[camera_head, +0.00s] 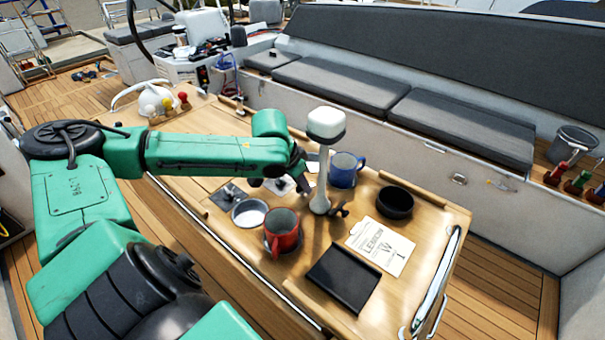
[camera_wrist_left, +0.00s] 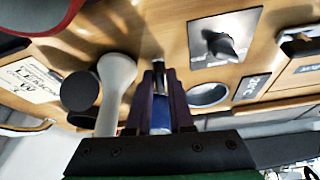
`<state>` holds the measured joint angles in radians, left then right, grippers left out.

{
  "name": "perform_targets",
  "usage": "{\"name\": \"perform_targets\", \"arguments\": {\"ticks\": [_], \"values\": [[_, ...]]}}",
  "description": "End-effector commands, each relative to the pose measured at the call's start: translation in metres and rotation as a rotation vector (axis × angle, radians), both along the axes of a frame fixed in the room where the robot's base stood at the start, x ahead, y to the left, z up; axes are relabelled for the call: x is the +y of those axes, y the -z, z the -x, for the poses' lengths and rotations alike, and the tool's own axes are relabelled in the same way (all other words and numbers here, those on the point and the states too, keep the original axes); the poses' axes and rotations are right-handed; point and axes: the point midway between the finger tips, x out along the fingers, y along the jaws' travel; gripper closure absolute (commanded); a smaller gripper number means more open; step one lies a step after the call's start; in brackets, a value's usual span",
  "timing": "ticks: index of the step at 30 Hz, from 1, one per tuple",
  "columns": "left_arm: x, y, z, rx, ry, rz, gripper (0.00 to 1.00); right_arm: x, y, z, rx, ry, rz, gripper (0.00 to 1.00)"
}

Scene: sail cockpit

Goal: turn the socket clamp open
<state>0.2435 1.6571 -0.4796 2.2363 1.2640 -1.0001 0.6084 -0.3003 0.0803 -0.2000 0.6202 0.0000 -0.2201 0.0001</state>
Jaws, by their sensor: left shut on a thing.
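My left gripper (camera_wrist_left: 159,75) is shut, its dark fingers close together beside the white post (camera_wrist_left: 117,75). In the head view the left gripper (camera_head: 303,180) is low over the table, just left of the white post (camera_head: 319,175), which has a rounded white top. The fingers close on a small, narrow part that I take to be the socket clamp; it is mostly hidden, and I cannot tell how far it is turned. A dark winged piece (camera_head: 340,210) shows right of the post's base. My right gripper is not in view.
A blue mug (camera_head: 343,170) stands close behind the post, and a red mug (camera_head: 282,232) in front. A black bowl (camera_head: 395,202), a lesson sheet (camera_head: 381,246) and a black tray (camera_head: 344,278) lie to the right. A plate with a black knob (camera_wrist_left: 225,45) is near the gripper.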

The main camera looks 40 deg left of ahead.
Motion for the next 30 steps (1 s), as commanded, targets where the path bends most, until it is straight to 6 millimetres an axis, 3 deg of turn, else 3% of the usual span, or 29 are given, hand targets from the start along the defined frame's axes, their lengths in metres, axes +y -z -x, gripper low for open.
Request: {"name": "perform_targets", "arguments": {"ticks": [10,25,26,27,28,30], "values": [[0.0005,-0.0024,-0.0015,-0.005,-0.142,-0.001,1.0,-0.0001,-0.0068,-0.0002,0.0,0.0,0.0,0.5],[0.001,-0.0019,-0.0014,-0.005,-0.166,-0.002,1.0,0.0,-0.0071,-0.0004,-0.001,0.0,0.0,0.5],[0.001,-0.0018,-0.0013,-0.005,-0.166,-0.002,0.77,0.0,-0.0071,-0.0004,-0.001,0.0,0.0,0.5],[0.001,-0.0018,-0.0013,-0.005,-0.166,-0.002,0.61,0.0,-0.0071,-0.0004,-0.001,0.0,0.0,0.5],[0.001,-0.0017,-0.0013,-0.004,-0.165,-0.001,0.55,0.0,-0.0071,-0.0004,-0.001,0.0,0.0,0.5],[0.0009,-0.0013,-0.001,-0.003,-0.164,-0.002,0.55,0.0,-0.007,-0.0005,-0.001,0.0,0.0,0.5]]}}
